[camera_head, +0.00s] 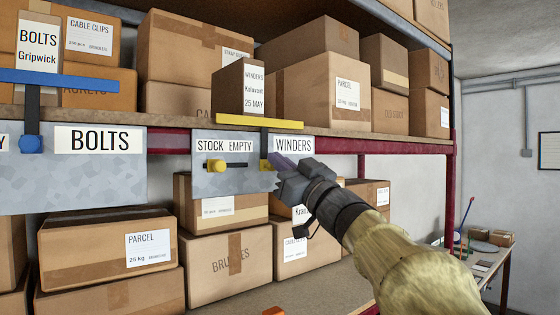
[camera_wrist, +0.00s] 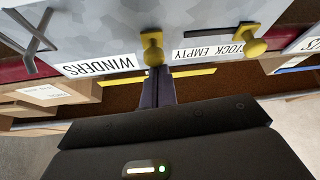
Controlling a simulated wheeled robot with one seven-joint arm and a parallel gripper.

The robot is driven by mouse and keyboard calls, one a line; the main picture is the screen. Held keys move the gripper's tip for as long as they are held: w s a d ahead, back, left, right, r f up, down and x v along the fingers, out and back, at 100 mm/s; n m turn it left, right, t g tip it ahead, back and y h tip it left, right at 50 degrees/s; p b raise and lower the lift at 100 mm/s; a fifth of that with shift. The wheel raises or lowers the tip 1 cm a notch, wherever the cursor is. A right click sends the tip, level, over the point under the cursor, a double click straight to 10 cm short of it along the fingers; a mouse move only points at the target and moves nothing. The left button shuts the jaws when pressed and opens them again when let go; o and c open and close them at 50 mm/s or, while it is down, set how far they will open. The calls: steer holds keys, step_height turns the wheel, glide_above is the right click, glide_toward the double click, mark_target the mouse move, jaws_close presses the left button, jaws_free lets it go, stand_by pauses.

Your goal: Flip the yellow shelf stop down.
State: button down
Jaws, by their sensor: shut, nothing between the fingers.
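The yellow shelf stop (camera_head: 232,120) stands up, its yellow bar level along the shelf edge in front of a small WINDERS box (camera_head: 240,88). A dark stem joins the bar to a yellow hub (camera_wrist: 152,47) on the grey plate. The bar also shows in the upside-down wrist view (camera_wrist: 195,72). My gripper (camera_head: 276,162) is shut and empty beside the hub, partly covering it in the head view. In the wrist view the fingertips (camera_wrist: 160,74) overlap the stem and bar; I cannot tell whether they touch.
A blue stop (camera_head: 60,78) stands up at the left, above the BOLTS label (camera_head: 100,140). Cartons fill the shelves above and below.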

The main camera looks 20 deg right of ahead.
steer(key=shift+f, duration=0.7)
step_height(320, 180, up, 5)
steer(key=s+p, duration=0.1)
steer(key=p, duration=0.3)
steer(key=b+v, duration=0.6)
steer(key=v, duration=0.4)
steer(key=shift+a+f+b, duration=0.15)
steer(key=shift+f+b, duration=0.2)
steer(key=shift+f, duration=0.1)
